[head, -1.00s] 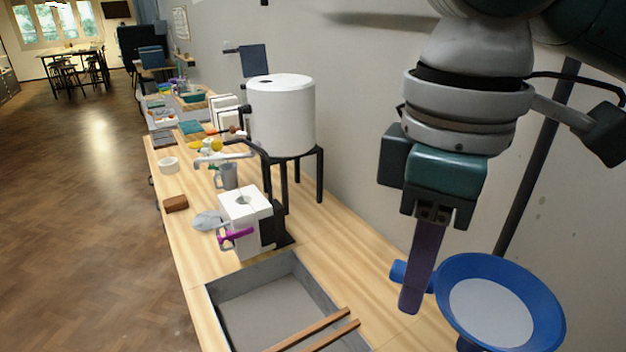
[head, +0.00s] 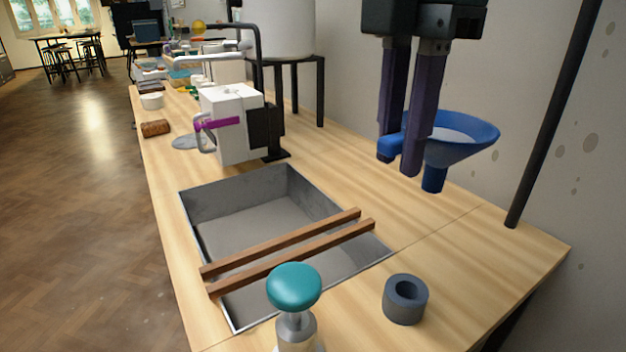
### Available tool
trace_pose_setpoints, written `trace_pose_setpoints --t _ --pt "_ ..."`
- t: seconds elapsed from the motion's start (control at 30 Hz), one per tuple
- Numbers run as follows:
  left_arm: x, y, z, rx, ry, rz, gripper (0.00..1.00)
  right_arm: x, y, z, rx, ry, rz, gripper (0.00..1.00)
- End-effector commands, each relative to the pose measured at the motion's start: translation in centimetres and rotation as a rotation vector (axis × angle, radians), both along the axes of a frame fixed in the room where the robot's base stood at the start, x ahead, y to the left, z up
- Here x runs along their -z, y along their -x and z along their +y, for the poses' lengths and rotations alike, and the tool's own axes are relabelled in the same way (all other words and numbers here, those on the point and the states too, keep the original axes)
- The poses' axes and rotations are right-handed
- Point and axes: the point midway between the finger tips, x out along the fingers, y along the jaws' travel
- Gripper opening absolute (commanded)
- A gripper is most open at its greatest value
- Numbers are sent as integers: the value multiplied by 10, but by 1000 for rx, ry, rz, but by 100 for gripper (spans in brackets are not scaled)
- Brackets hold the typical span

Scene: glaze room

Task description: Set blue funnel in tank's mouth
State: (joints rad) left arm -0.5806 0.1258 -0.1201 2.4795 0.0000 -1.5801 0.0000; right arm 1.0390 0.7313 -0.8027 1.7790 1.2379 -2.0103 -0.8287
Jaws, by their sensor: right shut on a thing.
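The blue funnel (head: 462,140) is in the upper right of the head view, its wide mouth up and its short spout down. My right gripper (head: 399,160) is shut on the funnel's side handle and holds it clear above the bench. A white round tank (head: 285,30) stands on a black-legged stand, to the left of and beyond the funnel. The tank's top is cut off by the frame, so its mouth is hidden now. My left gripper is not in view.
A grey sink (head: 240,190) with two wooden bars (head: 290,245) is set in the bench. A teal-topped item (head: 294,288) and a dark ring (head: 405,298) stand in front. A white block (head: 232,135) with a purple clamp stands before the tank. A black pole (head: 555,110) rises at right.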

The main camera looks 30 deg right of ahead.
Motion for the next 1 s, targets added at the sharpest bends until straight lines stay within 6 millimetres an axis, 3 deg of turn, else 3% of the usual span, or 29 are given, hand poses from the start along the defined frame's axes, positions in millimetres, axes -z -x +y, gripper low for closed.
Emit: trace_pose_setpoints --t 0.27,0.37,0.8,1.0 --pt "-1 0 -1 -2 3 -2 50 0 0 0 -2 0 0 0" --pt "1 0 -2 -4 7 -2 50 9 0 0 0 0 2 0" --pt "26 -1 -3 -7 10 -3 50 129 1 0 1 1 5 0" --pt "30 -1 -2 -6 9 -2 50 155 0 0 0 1 1 0"
